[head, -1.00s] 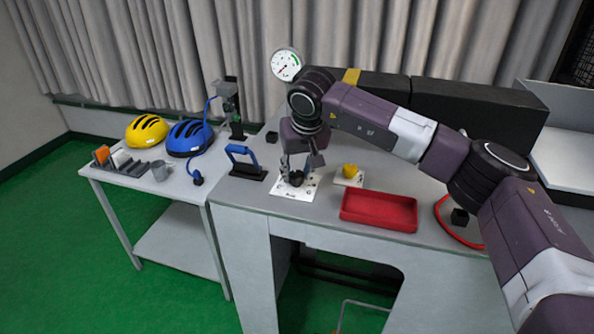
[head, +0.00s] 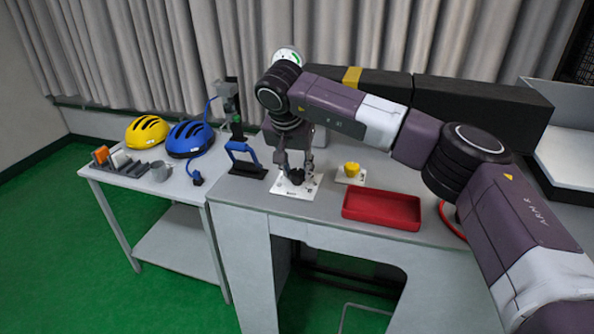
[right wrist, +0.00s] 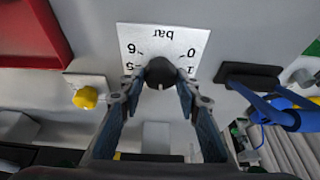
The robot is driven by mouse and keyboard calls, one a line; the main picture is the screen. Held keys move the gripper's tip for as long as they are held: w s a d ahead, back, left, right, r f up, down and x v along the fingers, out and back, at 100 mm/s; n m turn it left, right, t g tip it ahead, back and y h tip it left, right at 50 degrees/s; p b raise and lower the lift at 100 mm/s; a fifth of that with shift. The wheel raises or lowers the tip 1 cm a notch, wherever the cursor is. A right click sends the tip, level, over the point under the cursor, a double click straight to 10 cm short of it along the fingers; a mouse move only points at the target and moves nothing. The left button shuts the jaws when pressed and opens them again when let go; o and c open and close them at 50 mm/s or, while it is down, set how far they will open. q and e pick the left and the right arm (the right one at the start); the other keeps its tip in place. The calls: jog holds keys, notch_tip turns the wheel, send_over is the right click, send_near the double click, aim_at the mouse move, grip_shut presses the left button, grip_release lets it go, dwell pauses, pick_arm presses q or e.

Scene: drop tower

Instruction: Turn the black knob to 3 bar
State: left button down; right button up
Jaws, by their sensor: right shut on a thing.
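The black knob (head: 297,177) stands on a white dial plate (head: 283,190) at the front left of the grey bench. My right gripper (head: 296,170) reaches down and is shut on the knob. In the right wrist view, the knob (right wrist: 160,72) is between the fingertips of my right gripper (right wrist: 160,88). A pale mark on it points to the bottom of that picture. The dial plate (right wrist: 150,38) shows "bar", 0, 1, 5 and 6 upside down; the numbers between are hidden. The round gauge (head: 288,54) is partly behind my arm, its needle unreadable. My left gripper is out of view.
A yellow knob (head: 351,168) on a small plate and a red tray (head: 381,211) are right of the dial. A blue handle (head: 243,153) on a black base stands left. Yellow (head: 147,131) and blue (head: 189,137) helmets lie on the side table.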

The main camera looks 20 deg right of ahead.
jog(key=shift+r+m+h, duration=0.1)
jog(key=shift+m+h, duration=0.2)
jog(key=shift+m, duration=0.5)
jog(key=o, duration=1.2)
jog(key=shift+c, duration=0.2)
jog(key=v, duration=1.2)
jog(key=shift+w, duration=0.15)
